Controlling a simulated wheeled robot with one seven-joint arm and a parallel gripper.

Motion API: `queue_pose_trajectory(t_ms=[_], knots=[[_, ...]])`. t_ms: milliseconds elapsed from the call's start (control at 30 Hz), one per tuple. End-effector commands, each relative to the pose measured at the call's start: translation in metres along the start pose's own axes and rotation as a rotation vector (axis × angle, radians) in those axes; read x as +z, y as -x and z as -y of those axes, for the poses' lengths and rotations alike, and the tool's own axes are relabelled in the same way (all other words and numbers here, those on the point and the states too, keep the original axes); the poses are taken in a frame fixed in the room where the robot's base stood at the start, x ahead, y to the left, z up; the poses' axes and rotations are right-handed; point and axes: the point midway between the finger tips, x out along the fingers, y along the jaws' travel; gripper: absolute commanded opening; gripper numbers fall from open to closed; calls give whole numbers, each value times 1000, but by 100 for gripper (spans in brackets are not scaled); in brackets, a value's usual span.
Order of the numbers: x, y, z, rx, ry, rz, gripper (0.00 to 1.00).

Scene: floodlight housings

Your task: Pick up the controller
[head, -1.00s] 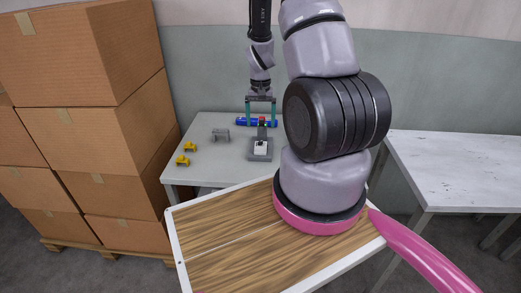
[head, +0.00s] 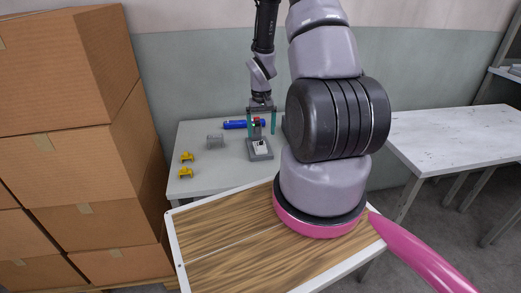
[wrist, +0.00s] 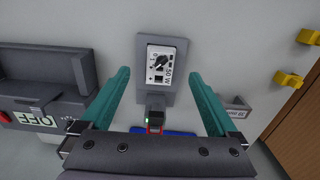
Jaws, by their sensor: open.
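The likely controller is a grey box with a white face, a black dial and a "50 W" marking (wrist: 160,65), seen from above in the wrist view. In the head view it lies on the grey table (head: 208,177) as a small grey unit with a white face (head: 260,148). A dark post with a green light (wrist: 155,118) stands at its end. My gripper (head: 261,126) is open above the unit's far end. In the wrist view its teal fingers (wrist: 156,76) are spread on either side of the unit, with nothing held. Contact cannot be told.
A blue cylinder (head: 236,125) lies behind the unit. A grey bracket (head: 215,140) and two yellow parts (head: 187,157) are to the left. A dark machine with an OFF display (wrist: 38,112) is beside the unit. Stacked boxes (head: 60,110) stand left; a pale table (head: 450,135) stands right.

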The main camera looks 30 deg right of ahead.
Motion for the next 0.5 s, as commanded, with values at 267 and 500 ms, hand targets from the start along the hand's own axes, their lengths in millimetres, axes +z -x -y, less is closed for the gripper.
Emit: queue_pose_trajectory(t_ms=[267, 500], knots=[[-1, -26, 0, 0, 0, 2, 95], [-4, -61, 1, 1, -1, 3, 95]])
